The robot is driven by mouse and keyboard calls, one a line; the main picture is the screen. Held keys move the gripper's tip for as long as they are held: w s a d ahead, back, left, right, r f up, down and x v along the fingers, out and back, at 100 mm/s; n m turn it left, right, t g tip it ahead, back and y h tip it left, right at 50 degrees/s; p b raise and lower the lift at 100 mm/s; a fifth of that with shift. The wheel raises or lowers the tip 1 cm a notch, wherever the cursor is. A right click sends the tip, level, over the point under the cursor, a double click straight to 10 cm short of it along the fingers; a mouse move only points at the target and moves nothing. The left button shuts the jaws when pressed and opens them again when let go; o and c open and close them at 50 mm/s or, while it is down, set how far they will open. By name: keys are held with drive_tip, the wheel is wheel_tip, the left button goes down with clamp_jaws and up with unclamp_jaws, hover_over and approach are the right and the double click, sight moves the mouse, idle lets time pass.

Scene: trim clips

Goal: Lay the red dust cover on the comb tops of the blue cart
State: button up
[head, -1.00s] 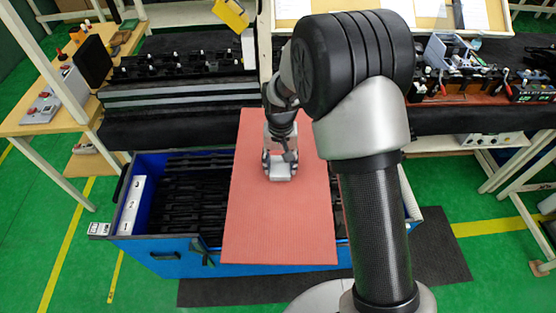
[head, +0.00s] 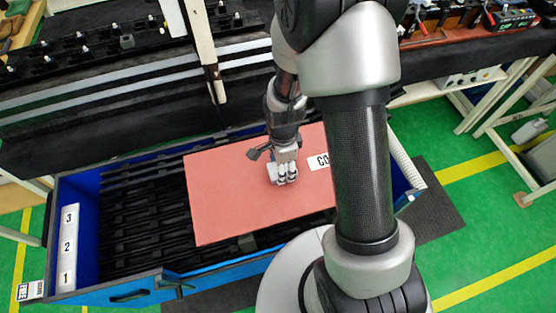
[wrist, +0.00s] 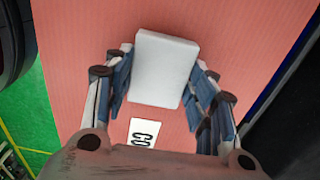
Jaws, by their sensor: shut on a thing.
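The red dust cover (head: 230,205) is a flat ribbed sheet in the head view, its long side running left to right over the blue cart (head: 210,270). My gripper (head: 284,178) is above its middle, shut on the white block on its top; the block (wrist: 163,70) sits between both fingers in the wrist view. A white label (head: 319,161), partly hidden by my arm, lies on the cover's right part. The black comb tops (head: 135,215) show uncovered on the left. I cannot tell whether the cover touches the combs. Its right end is hidden behind my arm.
A white strip numbered 1 to 3 (head: 69,245) stands at the cart's left end. A dark bench (head: 100,110) runs behind the cart, with a pale post (head: 200,45) rising near it. Green floor with a dark mat (head: 440,210) lies to the right.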

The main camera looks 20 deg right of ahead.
drive_tip(key=shift+f+b, duration=2.3)
drive_tip(key=shift+f, duration=0.85)
drive_tip(key=shift+f+b, duration=0.45)
drive_tip(key=shift+f, duration=0.1)
drive_tip(key=o, duration=1.4)
drive_tip(key=shift+c, duration=0.2)
wheel_tip(320, 180, up, 12)
drive_tip(key=shift+r, duration=0.1)
